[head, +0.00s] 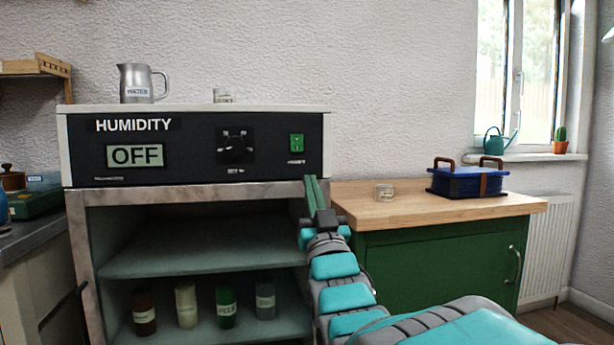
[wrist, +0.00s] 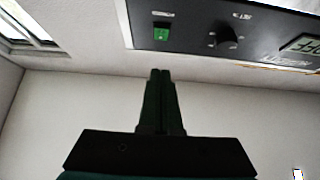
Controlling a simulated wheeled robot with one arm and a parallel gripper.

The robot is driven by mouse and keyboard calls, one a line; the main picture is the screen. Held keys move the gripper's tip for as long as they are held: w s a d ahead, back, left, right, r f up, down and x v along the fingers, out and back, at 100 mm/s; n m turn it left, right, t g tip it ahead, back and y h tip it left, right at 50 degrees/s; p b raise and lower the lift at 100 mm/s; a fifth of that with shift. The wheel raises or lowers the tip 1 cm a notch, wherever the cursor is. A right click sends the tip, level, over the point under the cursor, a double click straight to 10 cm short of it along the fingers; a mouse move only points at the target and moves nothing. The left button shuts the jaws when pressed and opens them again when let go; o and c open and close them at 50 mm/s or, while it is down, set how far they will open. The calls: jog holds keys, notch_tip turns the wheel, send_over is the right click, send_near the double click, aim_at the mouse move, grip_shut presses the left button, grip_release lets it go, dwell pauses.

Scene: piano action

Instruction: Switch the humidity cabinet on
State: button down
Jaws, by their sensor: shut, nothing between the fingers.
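The humidity cabinet (head: 200,117) stands at the left centre, with a black control panel on top and open shelves below. Its display (head: 135,156) reads OFF. A dark dial (head: 235,146) sits mid-panel, and a green power switch (head: 296,143) is at the panel's right. In the wrist view the switch (wrist: 161,33), the dial (wrist: 228,37) and part of the display (wrist: 302,45) show upside down. My gripper (head: 312,180) is shut and empty, its green fingertips below the switch and apart from it in the picture. The fingers (wrist: 160,72) point toward the panel in the wrist view.
Several labelled bottles (head: 186,305) stand on the lower shelf.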

aim_at(297, 145)
jog(key=shift+w+a+f+p+x, duration=0.1)
jog(key=shift+w+f+p+x, duration=0.25)
jog(key=shift+x, duration=1.6)
jog(key=shift+w+a+f+p+x, duration=0.15)
jog(key=shift+f+x, duration=0.25)
jog(key=shift+x, duration=1.6)
jog(key=shift+w+d+f+p+x, duration=0.1)
jog(key=shift+w+f+p+x, duration=0.25)
jog(key=shift+x, duration=1.6)
jog(key=shift+a, duration=0.1)
